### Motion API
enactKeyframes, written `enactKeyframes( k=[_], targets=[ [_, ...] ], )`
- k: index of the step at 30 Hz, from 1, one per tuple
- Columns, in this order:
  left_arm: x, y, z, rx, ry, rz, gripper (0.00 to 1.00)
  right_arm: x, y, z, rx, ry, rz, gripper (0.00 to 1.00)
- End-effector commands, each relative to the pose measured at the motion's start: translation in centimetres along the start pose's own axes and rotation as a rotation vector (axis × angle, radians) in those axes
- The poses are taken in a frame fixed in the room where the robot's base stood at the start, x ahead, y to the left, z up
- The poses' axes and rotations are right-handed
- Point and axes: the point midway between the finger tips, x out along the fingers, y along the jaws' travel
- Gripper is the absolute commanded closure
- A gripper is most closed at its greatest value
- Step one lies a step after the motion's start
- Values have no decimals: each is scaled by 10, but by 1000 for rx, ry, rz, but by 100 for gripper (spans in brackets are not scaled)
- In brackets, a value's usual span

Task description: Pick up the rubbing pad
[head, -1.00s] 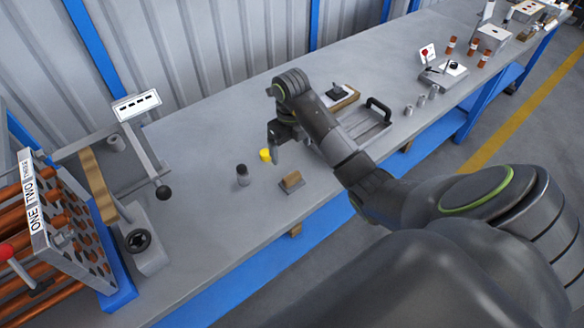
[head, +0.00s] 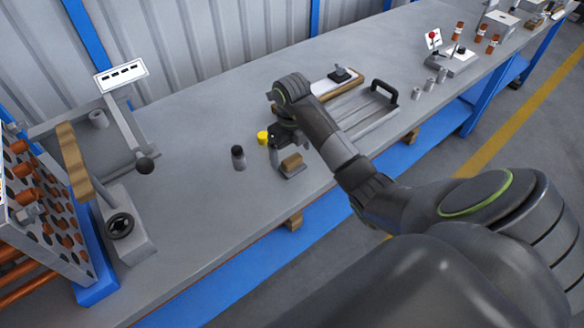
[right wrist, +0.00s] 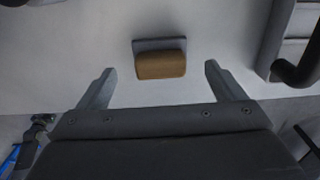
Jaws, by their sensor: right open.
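The rubbing pad, a small brown block on a grey base (head: 292,164), sits on the bench near its front edge. It also shows in the right wrist view (right wrist: 161,65), ahead of the jaws and centred between them. My right gripper (head: 280,160) is close beside the pad in the head view, partly hidden by its own wrist. In the right wrist view its two fingers (right wrist: 160,76) are spread wide with nothing between them, and neither touches the pad. My left gripper is not in view.
A yellow-capped item (head: 262,138) and a dark-topped grey bottle (head: 238,158) stand left of the gripper. A tray with a black handle (head: 368,112) lies to the right. A fixture with a black knob (head: 120,225) and a tube rack stand at left.

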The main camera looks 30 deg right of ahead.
Motion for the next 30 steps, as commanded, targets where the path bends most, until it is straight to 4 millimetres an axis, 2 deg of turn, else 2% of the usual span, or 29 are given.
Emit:
enactKeyframes(
  k=[1,7,17,28,30],
  targets=[
    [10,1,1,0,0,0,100,11,0,-1,0,1,0,11],
    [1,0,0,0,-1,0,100,35,0,-3,1,4,2,11],
    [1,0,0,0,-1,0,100,42,0,-3,0,0,0,11],
    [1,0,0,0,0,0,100,42,0,-3,0,0,0,59],
    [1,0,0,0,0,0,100,42,0,-3,0,0,0,60]
  ],
)
